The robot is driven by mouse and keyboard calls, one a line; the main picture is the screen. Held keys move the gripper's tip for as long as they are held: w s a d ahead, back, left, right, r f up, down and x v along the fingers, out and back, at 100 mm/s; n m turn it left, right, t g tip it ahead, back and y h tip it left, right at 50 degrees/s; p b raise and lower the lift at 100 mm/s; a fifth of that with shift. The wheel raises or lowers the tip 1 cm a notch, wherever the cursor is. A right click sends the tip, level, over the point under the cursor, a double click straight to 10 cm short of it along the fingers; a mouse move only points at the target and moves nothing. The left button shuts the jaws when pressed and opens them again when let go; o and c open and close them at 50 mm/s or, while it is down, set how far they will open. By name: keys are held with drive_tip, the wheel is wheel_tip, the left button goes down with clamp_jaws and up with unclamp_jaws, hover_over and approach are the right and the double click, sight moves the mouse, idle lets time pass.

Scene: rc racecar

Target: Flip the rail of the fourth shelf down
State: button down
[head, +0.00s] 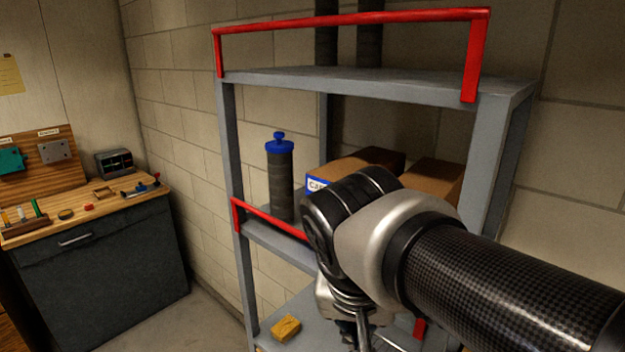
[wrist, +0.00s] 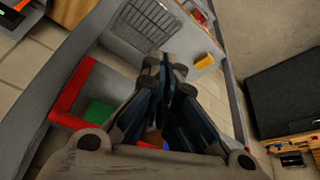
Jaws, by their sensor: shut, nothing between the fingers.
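The grey shelf unit (head: 375,83) carries a red rail (head: 350,20) that stands upright above its top shelf. Another red rail (head: 268,217) runs along the front of the shelf below, its right part hidden behind my arm. A small red piece (head: 419,328) shows lower right of my wrist. No shelf numbers are visible. My gripper (wrist: 165,68) is shut and empty, its fingers pointing down over the shelves; in the head view it is mostly hidden or cut off at the bottom edge. In the wrist view, a red bar (wrist: 73,90) lies left of the fingers; I cannot tell if they touch.
A dark cylinder with a blue cap (head: 280,147) and cardboard boxes (head: 345,168) stand on the middle shelf. A yellow block (head: 286,327) lies on the shelf below. The wrist view shows a wire basket (wrist: 150,22). A workbench (head: 95,265) stands left, with clear floor between.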

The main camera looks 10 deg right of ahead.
drive_tip(key=w+a+r+m+h+p, duration=0.2)
drive_tip(key=w+r+m+p, duration=0.3)
drive_tip(key=w+r+p, duration=0.5)
wheel_tip(320, 180, up, 6)
drive_tip(key=shift+w+a+f+m+h, duration=0.1)
drive_tip(key=shift+w+a+m+h, duration=0.25)
drive_tip(key=shift+w, duration=0.65)
drive_tip(key=shift+d, duration=0.1)
drive_tip(key=x, duration=1)
drive_tip(key=shift+s+b, duration=0.1)
drive_tip(key=shift+b, duration=0.3)
drive_tip(key=shift+s+a+h+b, duration=0.15)
drive_tip(key=shift+a+h+b, duration=0.2)
drive_tip(key=shift+b, duration=0.25)
